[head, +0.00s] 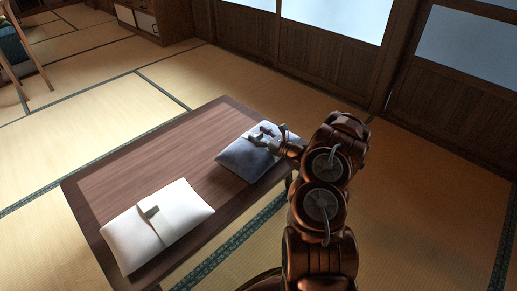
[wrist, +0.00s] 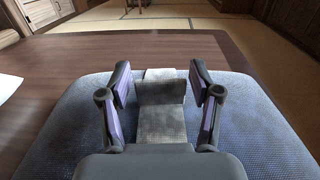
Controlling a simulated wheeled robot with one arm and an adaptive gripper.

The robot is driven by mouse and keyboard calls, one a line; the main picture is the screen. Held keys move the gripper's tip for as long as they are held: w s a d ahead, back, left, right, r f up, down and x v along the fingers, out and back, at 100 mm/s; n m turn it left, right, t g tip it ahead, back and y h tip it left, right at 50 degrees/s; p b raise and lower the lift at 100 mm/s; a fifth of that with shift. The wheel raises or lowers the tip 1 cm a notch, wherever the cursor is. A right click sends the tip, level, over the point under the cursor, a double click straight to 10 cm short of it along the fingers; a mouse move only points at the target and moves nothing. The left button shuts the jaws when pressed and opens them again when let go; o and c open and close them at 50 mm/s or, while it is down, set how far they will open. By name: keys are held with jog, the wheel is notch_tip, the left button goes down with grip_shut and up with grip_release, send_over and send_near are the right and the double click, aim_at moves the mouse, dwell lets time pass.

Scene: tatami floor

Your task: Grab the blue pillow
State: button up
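The blue pillow (head: 240,160) lies flat at the right end of the low wooden table. It has a lighter raised tab at its middle, which shows between my fingers in the wrist view (wrist: 160,112). The pillow (wrist: 255,115) fills the lower part of that view. My gripper (head: 266,134) is over the pillow. In the wrist view my gripper (wrist: 162,88) is open, with one finger on each side of the tab and a gap to each. I cannot tell whether the fingers touch the pillow's top.
The low table (head: 125,175) also bears a white pillow (head: 155,225) at its near left; its edge shows at the left of the wrist view. The tabletop between the pillows is bare. Tatami floor (head: 110,110) is open around. A wooden stand is at top left; sliding panels line the back.

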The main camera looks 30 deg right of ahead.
grip_shut()
dwell(0.3)
dwell(0.3)
